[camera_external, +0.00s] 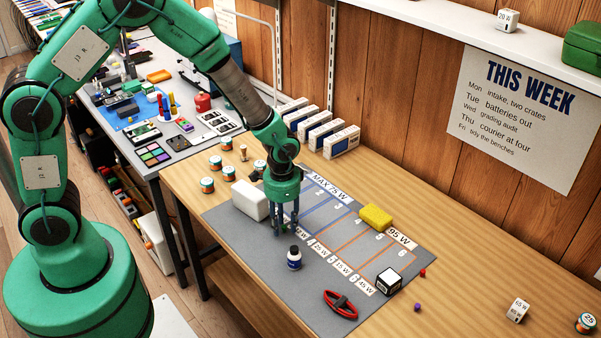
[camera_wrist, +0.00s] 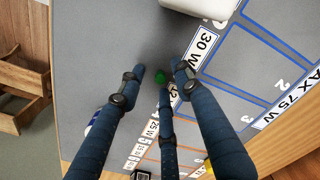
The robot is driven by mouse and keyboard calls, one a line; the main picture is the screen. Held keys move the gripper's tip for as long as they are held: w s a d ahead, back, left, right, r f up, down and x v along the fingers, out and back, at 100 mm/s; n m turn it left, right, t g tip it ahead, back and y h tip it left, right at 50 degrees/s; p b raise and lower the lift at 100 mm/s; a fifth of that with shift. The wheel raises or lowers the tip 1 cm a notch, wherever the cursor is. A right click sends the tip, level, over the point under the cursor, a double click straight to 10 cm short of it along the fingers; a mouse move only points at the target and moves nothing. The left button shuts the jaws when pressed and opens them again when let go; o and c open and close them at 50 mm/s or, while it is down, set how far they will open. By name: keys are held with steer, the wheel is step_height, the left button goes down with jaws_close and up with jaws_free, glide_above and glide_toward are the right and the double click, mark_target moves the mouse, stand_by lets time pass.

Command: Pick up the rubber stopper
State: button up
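A small dark green thing (camera_wrist: 160,77), likely the rubber stopper, lies on the grey mat (camera_external: 232,222) beside the printed watt labels. In the wrist view it sits between my three fingertips, and one finger partly covers it. I cannot make it out clearly in the outside view. My gripper (camera_wrist: 160,78) points down low over the mat, also in the outside view (camera_external: 285,228). Its fingers are spread apart around the green thing, with gaps showing, and do not appear closed on it.
A white block (camera_external: 250,201) stands close to the left of my gripper. A yellow sponge (camera_external: 376,217), a black-and-white cube (camera_external: 388,281) and a red-handled tool (camera_external: 340,304) are farther right. The right tabletop is mostly clear.

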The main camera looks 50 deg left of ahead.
steer(key=shift+c, duration=0.6)
steer(key=c, duration=0.7)
steer(key=shift+o, duration=0.2)
steer(key=shift+r, duration=0.1)
steer(key=shift+r+p, duration=0.3)
steer(key=shift+r, duration=0.25)
steer(key=shift+s+a+r+p, duration=0.1)
steer(key=shift+s+r+p, duration=0.15)
steer(key=shift+r, duration=0.4)
steer(key=shift+s+a+r+p, duration=0.1)
steer(key=shift+s+r+p, duration=0.15)
steer(key=shift+r, duration=0.35)
steer(key=s+a, duration=0.1)
steer(key=s, duration=0.3)
steer(key=s+a+p, duration=0.1)
steer(key=s, duration=0.4)
steer(key=s+a+r+p, duration=0.1)
steer(key=s, duration=0.4)
steer(key=shift+s+a+r, duration=0.1)
steer(key=shift+s+a, duration=0.15)
steer(key=shift+a, duration=0.05)
